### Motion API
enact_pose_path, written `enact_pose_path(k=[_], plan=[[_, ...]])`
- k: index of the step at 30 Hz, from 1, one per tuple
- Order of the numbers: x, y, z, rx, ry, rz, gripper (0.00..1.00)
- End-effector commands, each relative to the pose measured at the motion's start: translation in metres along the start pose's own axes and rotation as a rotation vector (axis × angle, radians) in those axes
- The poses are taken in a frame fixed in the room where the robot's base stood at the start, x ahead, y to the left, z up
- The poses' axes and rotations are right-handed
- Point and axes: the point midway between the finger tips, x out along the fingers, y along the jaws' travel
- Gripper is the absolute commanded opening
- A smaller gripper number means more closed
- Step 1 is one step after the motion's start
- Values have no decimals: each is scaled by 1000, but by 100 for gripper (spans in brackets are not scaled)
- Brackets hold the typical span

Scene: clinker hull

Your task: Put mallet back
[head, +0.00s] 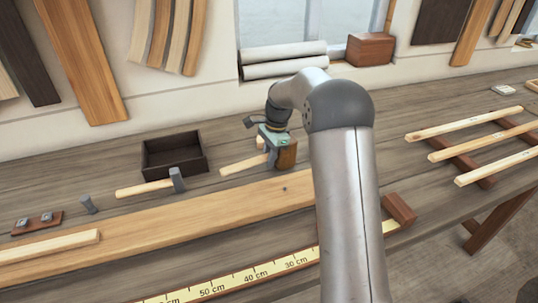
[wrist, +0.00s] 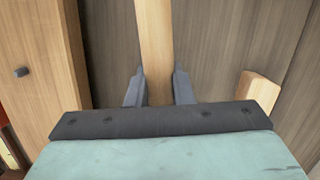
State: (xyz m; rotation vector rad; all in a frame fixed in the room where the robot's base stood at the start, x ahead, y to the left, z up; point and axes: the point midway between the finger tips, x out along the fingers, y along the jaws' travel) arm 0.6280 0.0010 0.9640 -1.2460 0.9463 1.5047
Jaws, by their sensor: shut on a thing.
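The mallet has a pale wooden handle (head: 240,166) and a brown block head (head: 287,156), seen in the head view near the middle of the bench. My gripper (head: 269,152) is shut on the handle close to the head. In the wrist view the handle (wrist: 155,45) runs up between the two dark fingers of my gripper (wrist: 158,88). The mallet's head is hidden there by the gripper body. I cannot tell whether the mallet touches the bench.
A dark open tray (head: 203,165) stands left of the mallet, with a hammer (head: 145,188) in front. A long plank (head: 200,218) with a nail lies nearer me, beyond a yellow ruler (head: 250,278). A pale wooden piece (wrist: 262,90) shows beside the gripper. Slats (head: 465,123) lie right.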

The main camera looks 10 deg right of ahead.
Motion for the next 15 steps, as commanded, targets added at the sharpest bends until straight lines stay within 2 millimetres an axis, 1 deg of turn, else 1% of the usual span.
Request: enact_pose_path(k=[8,15], plan=[[-1,0,0,0,0,-1,0],[3,0,0,-1,0,0,0]])
